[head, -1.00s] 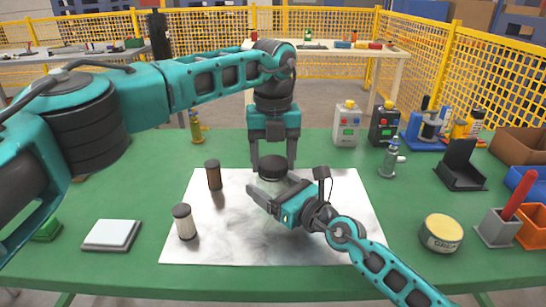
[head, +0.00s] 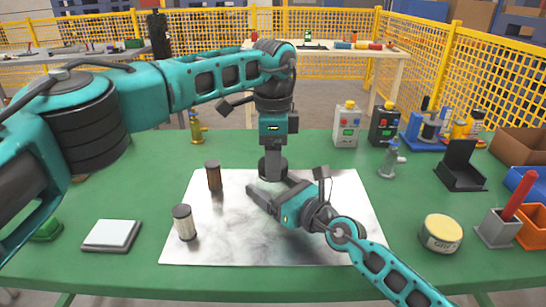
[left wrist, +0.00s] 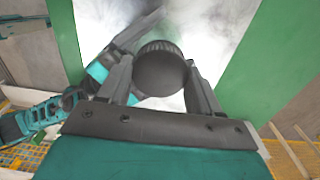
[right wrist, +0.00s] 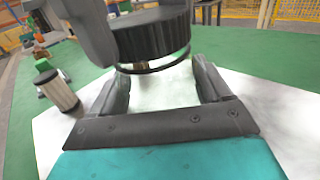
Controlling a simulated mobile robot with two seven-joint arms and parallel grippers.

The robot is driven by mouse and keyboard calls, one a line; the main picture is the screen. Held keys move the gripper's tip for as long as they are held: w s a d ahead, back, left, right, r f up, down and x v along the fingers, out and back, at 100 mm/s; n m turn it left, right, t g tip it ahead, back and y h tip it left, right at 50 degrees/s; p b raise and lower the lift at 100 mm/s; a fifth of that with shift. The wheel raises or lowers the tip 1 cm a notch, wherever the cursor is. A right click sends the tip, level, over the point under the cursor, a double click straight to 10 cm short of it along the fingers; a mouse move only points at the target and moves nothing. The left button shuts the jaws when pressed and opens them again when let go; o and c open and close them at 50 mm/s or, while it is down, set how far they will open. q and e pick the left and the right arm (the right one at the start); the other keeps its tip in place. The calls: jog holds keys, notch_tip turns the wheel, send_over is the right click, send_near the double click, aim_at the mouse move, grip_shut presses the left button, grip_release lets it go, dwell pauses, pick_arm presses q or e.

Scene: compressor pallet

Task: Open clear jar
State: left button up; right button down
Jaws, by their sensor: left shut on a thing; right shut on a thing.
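The clear jar (right wrist: 165,92) stands on the pale sheet between the fingers of my right gripper (right wrist: 162,74). Its see-through body is hard to make out, and my grippers mostly hide it in the head view. Its black ribbed lid (left wrist: 160,68) lies between the fingers of my left gripper (left wrist: 158,80), which points straight down from above. My left gripper is shut on the lid. My right gripper is shut on the jar body from the front right. A dark ring shows just under the lid in the right wrist view; I cannot tell whether the lid is loose.
A brown jar (head: 214,177) and a pale jar with a dark lid (head: 185,224) stand left on the pale sheet (head: 230,250). A yellow tin (head: 441,233) is at right. The sheet's front part is clear.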

pick_arm(q)
jog(key=shift+r, duration=0.2)
dwell(0.5)
jog(key=shift+r, duration=0.9)
jog(key=shift+r, duration=2)
pick_arm(e)
grip_release()
